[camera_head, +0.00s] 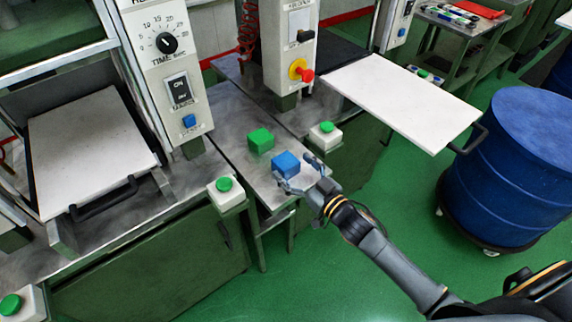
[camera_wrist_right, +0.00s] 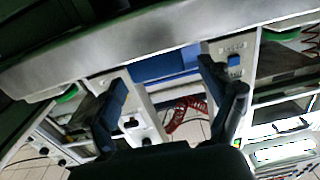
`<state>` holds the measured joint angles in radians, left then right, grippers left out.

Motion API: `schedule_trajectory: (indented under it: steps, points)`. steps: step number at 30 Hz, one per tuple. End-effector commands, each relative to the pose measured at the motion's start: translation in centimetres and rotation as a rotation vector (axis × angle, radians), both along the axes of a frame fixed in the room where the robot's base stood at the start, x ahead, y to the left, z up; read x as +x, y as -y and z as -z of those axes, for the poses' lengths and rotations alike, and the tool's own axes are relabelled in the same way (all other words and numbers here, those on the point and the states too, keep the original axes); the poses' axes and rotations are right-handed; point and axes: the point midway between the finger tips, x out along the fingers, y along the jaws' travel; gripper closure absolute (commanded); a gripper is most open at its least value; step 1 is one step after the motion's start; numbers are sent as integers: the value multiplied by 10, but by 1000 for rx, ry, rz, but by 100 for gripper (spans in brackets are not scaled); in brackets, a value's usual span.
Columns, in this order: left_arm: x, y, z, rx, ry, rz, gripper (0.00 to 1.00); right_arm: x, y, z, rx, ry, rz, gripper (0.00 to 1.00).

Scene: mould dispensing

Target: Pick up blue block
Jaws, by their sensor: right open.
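The blue block (camera_head: 286,163) sits on the narrow metal table between the two machines. My right gripper (camera_head: 294,172) is at the block's near side, its fingers open on either side of it. In the right wrist view the blue block (camera_wrist_right: 165,66) shows beyond and between the two spread fingertips (camera_wrist_right: 163,78). I cannot tell whether a finger touches it. My left gripper is not in view.
A green block (camera_head: 261,140) sits on the same metal table (camera_head: 228,128), behind and left of the blue one. White boxes with green buttons (camera_head: 325,134) (camera_head: 225,190) flank the table. A white plate (camera_head: 405,98) juts out at right, beside a blue drum (camera_head: 515,165).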

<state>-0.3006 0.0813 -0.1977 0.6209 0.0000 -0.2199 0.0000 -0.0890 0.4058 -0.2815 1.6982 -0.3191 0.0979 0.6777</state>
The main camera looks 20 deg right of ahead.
Motion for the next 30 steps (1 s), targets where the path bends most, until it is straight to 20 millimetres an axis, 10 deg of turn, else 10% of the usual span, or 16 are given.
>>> schedule_trajectory:
  steps: [16,27,30]
  points:
    - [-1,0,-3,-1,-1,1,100,34,-13,4,1,0,0,20]
    - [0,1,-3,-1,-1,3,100,34,-12,4,1,0,0,95]
    - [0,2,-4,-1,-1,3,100,34,-13,1,3,6,-1,100]
